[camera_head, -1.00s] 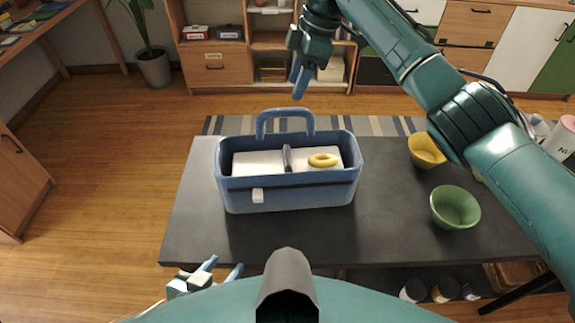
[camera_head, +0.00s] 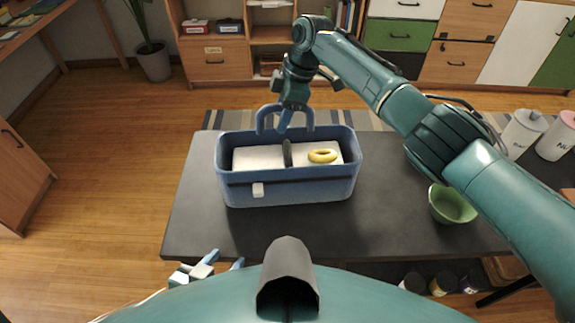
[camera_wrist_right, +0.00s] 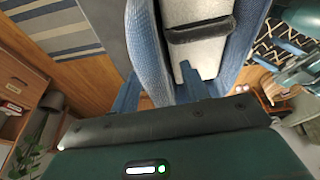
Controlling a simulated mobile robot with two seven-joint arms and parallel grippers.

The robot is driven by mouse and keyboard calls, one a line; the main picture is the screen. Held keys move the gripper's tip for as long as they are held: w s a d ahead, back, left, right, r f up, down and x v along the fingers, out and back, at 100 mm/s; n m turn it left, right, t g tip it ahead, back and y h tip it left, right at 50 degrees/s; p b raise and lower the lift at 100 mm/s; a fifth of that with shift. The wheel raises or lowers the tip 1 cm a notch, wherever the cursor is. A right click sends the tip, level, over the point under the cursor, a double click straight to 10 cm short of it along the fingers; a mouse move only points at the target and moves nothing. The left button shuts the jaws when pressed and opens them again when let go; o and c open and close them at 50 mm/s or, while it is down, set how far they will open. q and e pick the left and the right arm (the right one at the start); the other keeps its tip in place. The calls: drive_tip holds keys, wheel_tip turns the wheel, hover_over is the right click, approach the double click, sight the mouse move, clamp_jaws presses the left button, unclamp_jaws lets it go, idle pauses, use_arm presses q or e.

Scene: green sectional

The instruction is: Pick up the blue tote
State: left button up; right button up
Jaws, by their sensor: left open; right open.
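My left gripper (camera_head: 222,262) is open and empty at the table's near left edge.
A green bowl (camera_head: 452,204) stands on the table (camera_head: 385,215) to the right, partly behind my right arm. White and pink canisters (camera_head: 525,132) stand at the far right. The table left of the tote is clear. A striped rug and shelves lie beyond.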

drive_tip(key=shift+f, duration=0.25)
idle(0.4)
clamp_jaws()
drive_tip(key=shift+r, duration=0.1)
idle(0.3)
